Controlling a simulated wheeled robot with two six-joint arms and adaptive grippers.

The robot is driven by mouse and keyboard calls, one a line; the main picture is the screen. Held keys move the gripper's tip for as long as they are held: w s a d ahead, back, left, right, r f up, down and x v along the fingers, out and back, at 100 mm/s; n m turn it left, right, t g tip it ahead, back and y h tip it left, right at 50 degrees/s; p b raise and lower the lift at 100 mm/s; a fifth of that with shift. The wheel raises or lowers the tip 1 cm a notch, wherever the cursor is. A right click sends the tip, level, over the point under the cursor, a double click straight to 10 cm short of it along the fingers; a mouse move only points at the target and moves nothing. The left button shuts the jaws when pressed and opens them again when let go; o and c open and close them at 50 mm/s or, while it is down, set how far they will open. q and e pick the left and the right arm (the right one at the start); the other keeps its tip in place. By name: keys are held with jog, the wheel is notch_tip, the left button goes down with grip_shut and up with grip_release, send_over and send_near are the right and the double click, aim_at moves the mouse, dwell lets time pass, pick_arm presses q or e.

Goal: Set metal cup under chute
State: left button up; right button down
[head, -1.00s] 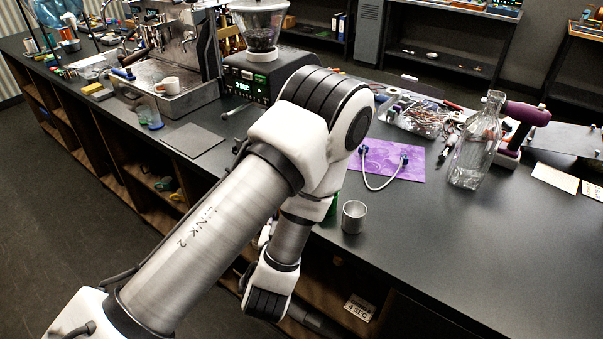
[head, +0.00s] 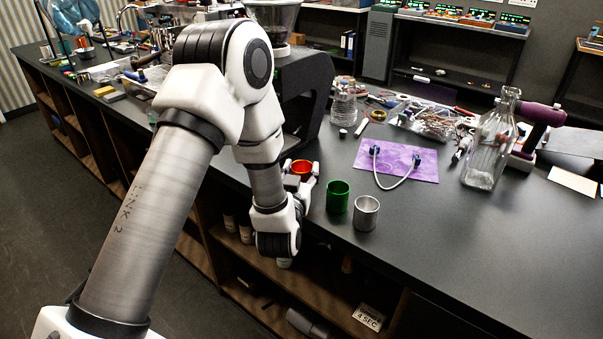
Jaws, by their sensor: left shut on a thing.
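My left gripper (head: 302,179) is shut on a shiny orange-red cup (head: 300,166) near the counter's front edge, in front of the grinder. The fingers partly hide this cup, and I cannot tell whether its base touches the counter. A green cup (head: 338,196) stands upright just right of the gripper. A plain silver metal cup (head: 366,213) stands upright beside the green one, apart from my gripper. The dark grinder (head: 317,92) stands behind my arm, which hides much of it. I cannot make out its chute. My right gripper is not in view.
A purple mat (head: 420,163) with a looped cable lies behind the cups. A clear glass bottle (head: 487,150) stands right of it. A tray of loose parts (head: 425,118) and a glass jar (head: 344,108) sit farther back. The counter's front right is clear.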

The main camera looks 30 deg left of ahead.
aim_at(301, 171)
pick_arm(q)
jog(key=x, duration=0.2)
jog(key=shift+w+a, duration=0.25)
jog(key=shift+a, duration=0.05)
jog(key=shift+w+a+p, duration=0.3)
jog(key=shift+w+p, duration=0.1)
jog(key=shift+w, duration=0.15)
notch_tip(301, 171, down, 3)
jog(key=shift+r+p, duration=0.1)
jog(key=shift+p, duration=0.3)
jog(key=shift+w+a+f, duration=0.1)
jog(key=shift+w+f, duration=0.1)
jog(key=shift+f, duration=0.2)
jog(key=shift+s, duration=0.1)
jog(key=shift+s+f+b, duration=0.1)
jog(key=shift+f+b, duration=0.05)
jog(key=shift+b, duration=0.2)
jog(key=o, duration=1.3)
jog(key=shift+c, duration=0.2)
